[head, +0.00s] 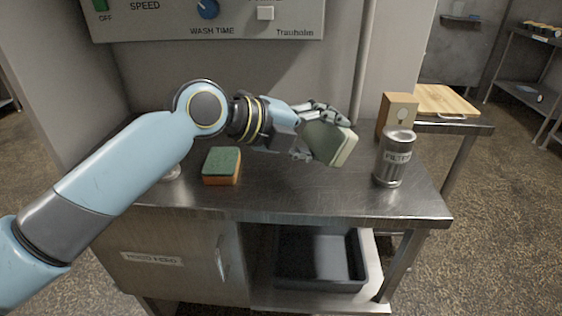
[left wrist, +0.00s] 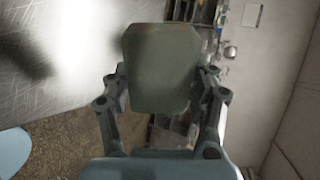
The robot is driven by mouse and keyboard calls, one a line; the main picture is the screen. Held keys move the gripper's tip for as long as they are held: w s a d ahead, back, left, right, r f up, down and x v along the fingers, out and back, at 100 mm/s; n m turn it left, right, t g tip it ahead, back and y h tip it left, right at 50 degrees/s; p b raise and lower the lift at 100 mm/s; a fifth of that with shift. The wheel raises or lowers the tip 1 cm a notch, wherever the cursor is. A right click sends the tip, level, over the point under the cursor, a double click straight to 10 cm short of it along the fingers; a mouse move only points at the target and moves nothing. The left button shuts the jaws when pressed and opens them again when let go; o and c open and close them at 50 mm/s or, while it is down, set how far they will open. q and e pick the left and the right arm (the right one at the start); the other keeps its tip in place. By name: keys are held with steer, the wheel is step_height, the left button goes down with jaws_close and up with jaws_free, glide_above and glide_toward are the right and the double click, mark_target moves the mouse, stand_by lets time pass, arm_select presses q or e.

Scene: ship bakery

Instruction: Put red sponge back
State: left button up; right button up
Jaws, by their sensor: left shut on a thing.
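My left gripper (head: 322,134) is shut on a sponge (head: 335,146) with a pale cream-green body and a darker green side. It holds the sponge tilted above the right half of the steel counter (head: 290,190). In the left wrist view the held sponge (left wrist: 160,70) shows as a grey-green block between the two fingers. A second sponge (head: 222,166), with an orange-red body and green top, lies flat on the counter to the left of the gripper, apart from it. My right gripper is in neither view.
A washer panel (head: 210,20) is above. A dark tray (head: 320,262) sits below the counter. The counter's front middle is clear.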

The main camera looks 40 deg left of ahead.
mark_target(338, 133)
arm_select(q)
steer(key=g+y+p, duration=0.1)
steer(key=g+p, duration=0.1)
steer(key=w+f+g+y+p, duration=0.1)
steer(key=g+p, duration=0.1)
steer(key=w+g+y+p, duration=0.1)
steer(key=g+p, duration=0.1)
steer(key=shift+w+d+f+g, duration=0.15)
steer(key=shift+d+f+g, duration=0.05)
steer(key=shift+d+g, duration=0.1)
steer(key=s+d+r+g+y+p, duration=0.1)
steer(key=g+p, duration=0.1)
steer(key=s+d+r+g+y+p, duration=0.1)
steer(key=s+r+g+y+p, duration=0.1)
steer(key=shift+d+r+m+g+p, duration=0.3)
steer(key=shift+d+p, duration=0.05)
steer(key=shift+s+a, duration=0.2)
steer(key=a+f, duration=0.2)
steer(key=a, duration=0.1)
steer(key=a+f+p, duration=0.1)
steer(key=a+f, duration=0.1)
steer(key=a, duration=0.2)
steer(key=w+a+f, duration=0.1)
steer(key=a+f, duration=0.1)
steer(key=a, duration=0.2)
steer(key=shift+f+p, duration=0.3)
step_height(338, 133, down, 4)
steer(key=shift+f, duration=0.1)
steer(key=o, duration=1)
steer(key=shift+s, duration=0.1)
